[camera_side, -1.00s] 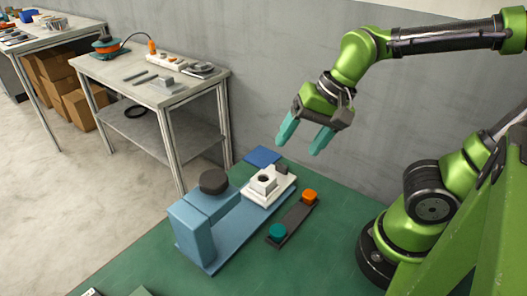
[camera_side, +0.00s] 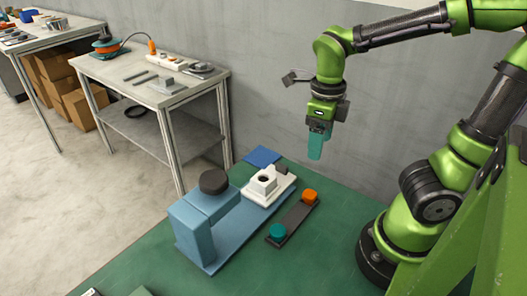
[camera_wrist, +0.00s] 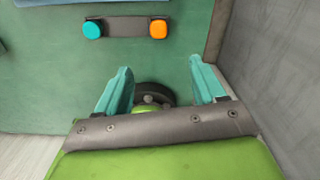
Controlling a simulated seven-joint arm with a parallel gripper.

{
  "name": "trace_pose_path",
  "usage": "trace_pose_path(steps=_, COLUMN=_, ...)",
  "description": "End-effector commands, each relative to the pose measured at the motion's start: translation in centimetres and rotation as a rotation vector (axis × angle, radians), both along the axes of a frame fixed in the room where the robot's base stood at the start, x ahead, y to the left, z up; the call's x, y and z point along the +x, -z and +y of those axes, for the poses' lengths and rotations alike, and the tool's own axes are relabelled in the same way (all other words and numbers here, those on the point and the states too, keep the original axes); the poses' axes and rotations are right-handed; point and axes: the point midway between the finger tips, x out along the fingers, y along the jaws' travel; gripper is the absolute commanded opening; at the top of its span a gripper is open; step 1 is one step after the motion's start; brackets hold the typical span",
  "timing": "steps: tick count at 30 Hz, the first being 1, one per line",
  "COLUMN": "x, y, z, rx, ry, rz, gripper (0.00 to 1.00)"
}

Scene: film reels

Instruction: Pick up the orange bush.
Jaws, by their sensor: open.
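The orange bush (camera_side: 309,196) sits at the far end of a dark narrow holder (camera_side: 293,222) on the green table. A teal bush (camera_side: 278,231) sits at the holder's near end. In the wrist view the orange bush (camera_wrist: 158,29) is at the right end of the holder and the teal bush (camera_wrist: 92,30) at the left. My gripper (camera_side: 316,150) hangs pointing down above the table, higher than the orange bush and apart from it. In the wrist view its two teal fingers (camera_wrist: 162,82) are spread with nothing between them.
A blue press-like fixture (camera_side: 205,222) with a dark round knob (camera_side: 214,181) stands left of the holder. A white block with a hole (camera_side: 265,184) sits on its far end. A blue flat plate (camera_side: 262,157) lies behind. A grey wall (camera_side: 270,80) rises behind the table.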

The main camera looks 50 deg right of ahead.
Motion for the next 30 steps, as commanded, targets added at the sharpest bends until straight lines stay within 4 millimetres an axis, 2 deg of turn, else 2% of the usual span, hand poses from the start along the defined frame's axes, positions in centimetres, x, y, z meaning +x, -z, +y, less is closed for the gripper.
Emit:
trace_pose_path(steps=12, x=-0.1, y=8.5, z=0.1, rx=-0.005, ry=-0.003, rz=0.006, gripper=0.69)
trace_pose_path(steps=18, x=-0.1, y=10.5, z=0.1, rx=0.000, ry=-0.003, rz=0.004, gripper=0.69)
trace_pose_path(steps=26, x=0.1, y=11.5, z=0.1, rx=-0.002, ry=-0.003, rz=0.003, gripper=0.69)
trace_pose_path(steps=30, x=0.2, y=12.8, z=0.1, rx=-0.005, ry=0.000, rz=0.005, gripper=0.69)
